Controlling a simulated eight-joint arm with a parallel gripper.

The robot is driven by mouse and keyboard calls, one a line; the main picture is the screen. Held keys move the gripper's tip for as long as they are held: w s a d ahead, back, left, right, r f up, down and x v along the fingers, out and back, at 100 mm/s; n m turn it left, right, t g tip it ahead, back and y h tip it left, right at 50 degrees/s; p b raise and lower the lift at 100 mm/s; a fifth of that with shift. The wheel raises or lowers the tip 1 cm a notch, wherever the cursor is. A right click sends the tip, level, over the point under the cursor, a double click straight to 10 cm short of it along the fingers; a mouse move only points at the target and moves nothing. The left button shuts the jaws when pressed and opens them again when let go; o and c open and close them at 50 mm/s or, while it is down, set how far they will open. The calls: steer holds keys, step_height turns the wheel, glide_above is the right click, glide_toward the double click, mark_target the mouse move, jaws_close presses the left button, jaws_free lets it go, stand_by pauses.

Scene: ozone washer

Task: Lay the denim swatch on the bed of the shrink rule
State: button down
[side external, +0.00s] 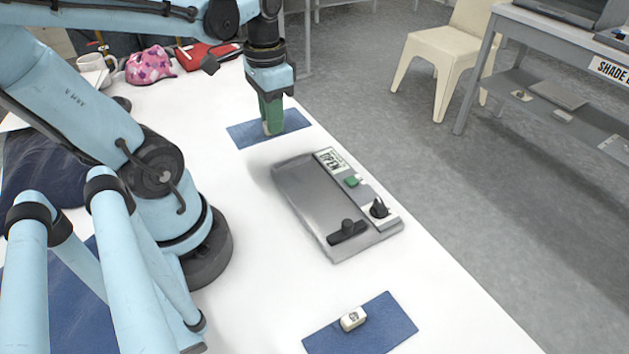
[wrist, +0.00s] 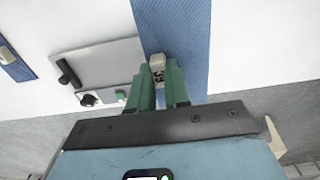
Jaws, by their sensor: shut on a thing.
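A blue denim swatch (side external: 245,131) is under my gripper (side external: 272,130), beyond the shrink rule. The green fingers are shut on the swatch's small white block (wrist: 157,60), which has dark marks. In the wrist view the same swatch (wrist: 178,25) extends away from the fingers. I cannot tell whether it touches the table. The shrink rule (side external: 305,205) is a flat grey plate with an empty bed, a dark handle, a black knob, a green button and a label reading OPEN. It also shows in the wrist view (wrist: 105,58), left of my gripper.
A second blue swatch (side external: 385,325) with a white block (side external: 353,318) lies at the near end of the white table. A pink patterned cloth (side external: 150,66), a red item (side external: 205,55) and a mug (side external: 95,68) are at the back left. The table's right edge runs close beside the rule.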

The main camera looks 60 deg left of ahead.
mark_target(304, 198)
steer(key=shift+w+d+m, duration=0.15)
steer(key=shift+d+m, duration=0.2)
steer(key=shift+m, duration=0.25)
steer(key=d+r+m, duration=0.1)
steer(key=d+m, duration=0.8)
steer(key=m, duration=0.7)
steer(key=shift+w+r+m, duration=0.3)
steer(key=shift+w+m, duration=0.1)
steer(key=shift+f, duration=5.35)
steer(key=c, duration=1)
jaws_free()
